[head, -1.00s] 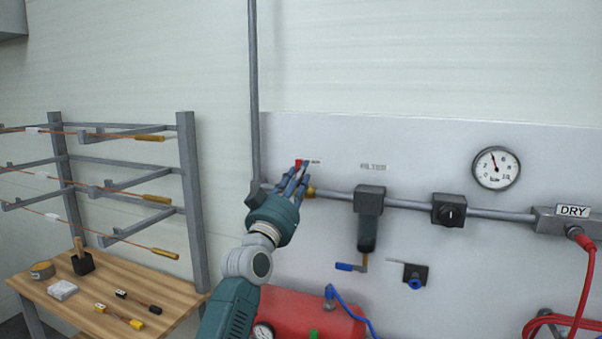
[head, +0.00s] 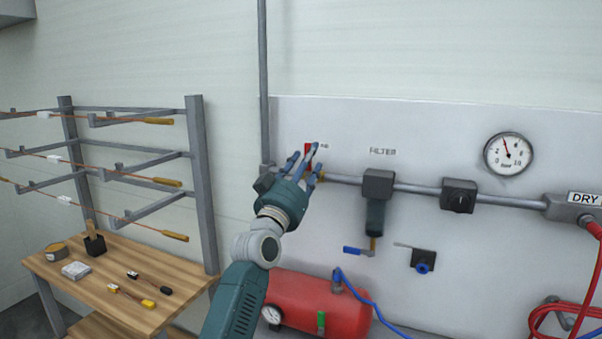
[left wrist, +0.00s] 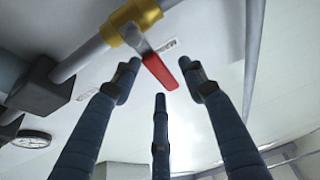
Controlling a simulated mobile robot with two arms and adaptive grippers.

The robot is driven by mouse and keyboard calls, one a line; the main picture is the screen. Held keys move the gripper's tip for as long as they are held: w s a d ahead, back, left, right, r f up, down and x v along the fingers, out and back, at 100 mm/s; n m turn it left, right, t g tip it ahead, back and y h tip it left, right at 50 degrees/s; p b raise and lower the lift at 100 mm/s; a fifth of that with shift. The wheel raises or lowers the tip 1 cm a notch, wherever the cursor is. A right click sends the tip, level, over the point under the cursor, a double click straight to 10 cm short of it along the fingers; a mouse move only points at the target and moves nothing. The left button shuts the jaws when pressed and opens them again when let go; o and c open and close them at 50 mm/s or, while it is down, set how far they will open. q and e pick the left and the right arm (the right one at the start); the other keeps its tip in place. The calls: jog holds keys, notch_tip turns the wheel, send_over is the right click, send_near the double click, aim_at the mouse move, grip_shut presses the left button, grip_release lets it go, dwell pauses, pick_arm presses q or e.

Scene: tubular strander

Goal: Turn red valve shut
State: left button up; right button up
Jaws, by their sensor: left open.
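The red valve handle (head: 308,147) is on the wall pipe at the left end of the panel, partly hidden behind my fingers in the head view. In the left wrist view the red lever (left wrist: 160,72) slants down from a brass valve body (left wrist: 128,22) on a metal stem. My left gripper (head: 309,163) is open, its fingers spread in front of the valve. In the left wrist view the gripper (left wrist: 160,85) has two fingers on either side of the lever and one below it. I see no finger closed on the lever. My right gripper is out of view.
A filter (head: 376,205) and a black regulator (head: 459,196) sit along the pipe to the right, near a gauge (head: 508,153). A red tank (head: 330,302) is below. A wooden table (head: 110,300) and rack (head: 203,185) stand left.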

pick_arm(q)
jog(key=v, duration=1.1)
jog(key=shift+s+f, duration=0.2)
jog(key=shift+s, duration=0.1)
